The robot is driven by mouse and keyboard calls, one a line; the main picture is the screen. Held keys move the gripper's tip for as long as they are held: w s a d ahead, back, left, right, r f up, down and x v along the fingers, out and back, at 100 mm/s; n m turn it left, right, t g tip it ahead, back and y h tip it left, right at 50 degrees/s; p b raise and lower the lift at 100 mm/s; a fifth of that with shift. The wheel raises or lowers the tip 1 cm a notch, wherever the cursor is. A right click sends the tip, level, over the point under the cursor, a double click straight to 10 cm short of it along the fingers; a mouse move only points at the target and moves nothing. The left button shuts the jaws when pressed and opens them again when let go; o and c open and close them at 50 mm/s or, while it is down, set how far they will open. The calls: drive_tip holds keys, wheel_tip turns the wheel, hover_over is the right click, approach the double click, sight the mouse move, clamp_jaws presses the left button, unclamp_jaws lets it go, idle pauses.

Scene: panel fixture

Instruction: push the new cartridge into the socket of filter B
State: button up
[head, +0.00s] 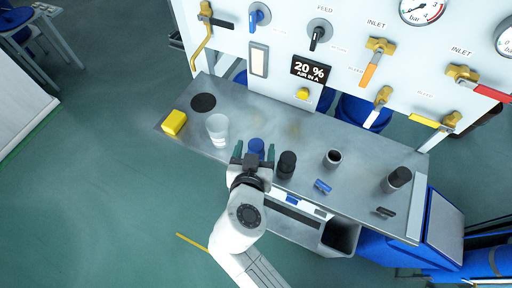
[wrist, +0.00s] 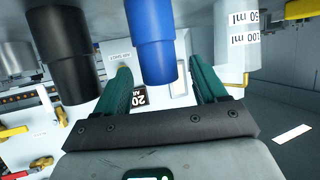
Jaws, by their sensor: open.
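My gripper (head: 254,154) is open, its green fingers apart, at the bench's front edge. A blue cylinder (head: 256,145) stands upright between or just beyond the fingers; no label names it as the new cartridge. In the wrist view, which is upside down, the blue cylinder (wrist: 151,45) shows between the fingers (wrist: 162,82) with a gap on each side. A black cylinder (head: 287,164) stands right of it. Farther right are an open dark-mouthed cup (head: 333,158) and a grey, black-topped cylinder (head: 398,178). I cannot tell which is filter B's socket.
A clear beaker (head: 217,129) stands close left of the gripper, with a yellow block (head: 174,122) and black disc (head: 203,102) beyond. A blue clip (head: 322,186) and black clip (head: 385,212) lie at right.

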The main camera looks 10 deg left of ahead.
sight(256, 144)
drive_tip(key=shift+x, duration=1.25)
drive_tip(key=shift+c, duration=0.5)
drive_tip(key=c, duration=1)
wheel_tip(256, 144, up, 10)
drive_tip(key=shift+r, duration=0.1)
